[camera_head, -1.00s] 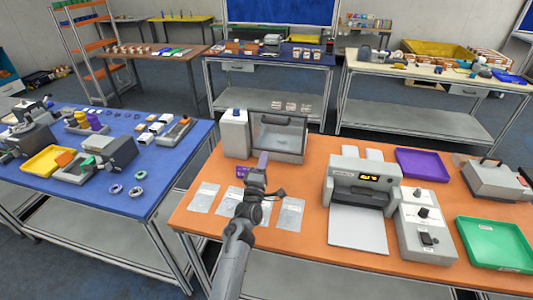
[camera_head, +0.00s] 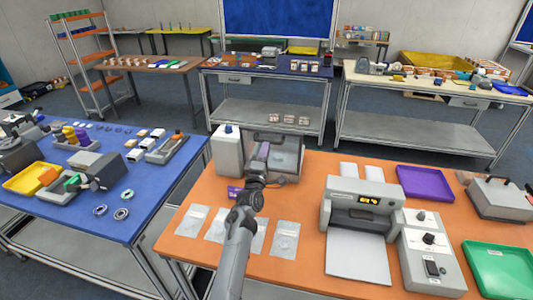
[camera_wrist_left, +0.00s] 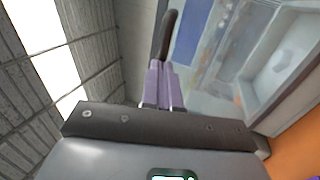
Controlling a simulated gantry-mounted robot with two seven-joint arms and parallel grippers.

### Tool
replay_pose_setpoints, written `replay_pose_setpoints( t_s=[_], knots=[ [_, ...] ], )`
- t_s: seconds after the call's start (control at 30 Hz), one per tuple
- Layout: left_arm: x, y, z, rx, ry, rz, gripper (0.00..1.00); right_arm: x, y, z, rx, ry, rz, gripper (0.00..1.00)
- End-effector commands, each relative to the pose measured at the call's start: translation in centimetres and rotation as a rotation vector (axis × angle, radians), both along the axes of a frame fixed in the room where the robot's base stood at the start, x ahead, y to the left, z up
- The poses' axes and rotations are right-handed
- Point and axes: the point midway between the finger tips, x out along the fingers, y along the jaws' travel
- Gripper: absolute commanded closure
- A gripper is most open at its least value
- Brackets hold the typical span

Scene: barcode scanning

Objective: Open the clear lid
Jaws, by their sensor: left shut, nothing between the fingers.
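A grey box with a clear lid (camera_head: 288,152) stands at the back left of the orange table. A dark handle (camera_wrist_left: 169,30) shows just beyond my fingertips in the left wrist view, and the see-through panel (camera_wrist_left: 210,85) fills the area right of them. The fingers are together and empty in the left wrist view (camera_wrist_left: 160,72). Whether they touch the handle or panel is unclear. My arm hides part of the box. My right gripper is out of view.
A white container (camera_head: 228,155) stands directly left of the box. Several clear pouches (camera_head: 286,238) lie in front.

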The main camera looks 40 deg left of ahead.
Motion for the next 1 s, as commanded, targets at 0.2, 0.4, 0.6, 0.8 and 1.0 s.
replay_pose_setpoints(
  t_s=[0.2,0.4,0.6,0.8,1.0],
  knots=[
    [0.0,0.0,0.0,0.000,0.000,0.000,1.00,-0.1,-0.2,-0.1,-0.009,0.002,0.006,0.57],
    [1.3,0.6,0.7,0.000,-0.003,0.000,1.00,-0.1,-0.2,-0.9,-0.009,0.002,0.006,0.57],
    [3.3,1.6,1.6,0.000,-0.001,0.000,1.00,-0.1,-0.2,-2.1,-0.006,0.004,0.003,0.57],
    [3.5,1.6,1.9,-0.001,0.000,0.000,1.00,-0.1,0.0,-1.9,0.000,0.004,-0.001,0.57],
    [3.4,1.6,1.9,-0.001,0.000,0.000,1.00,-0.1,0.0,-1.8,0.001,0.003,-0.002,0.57]
  ],
)
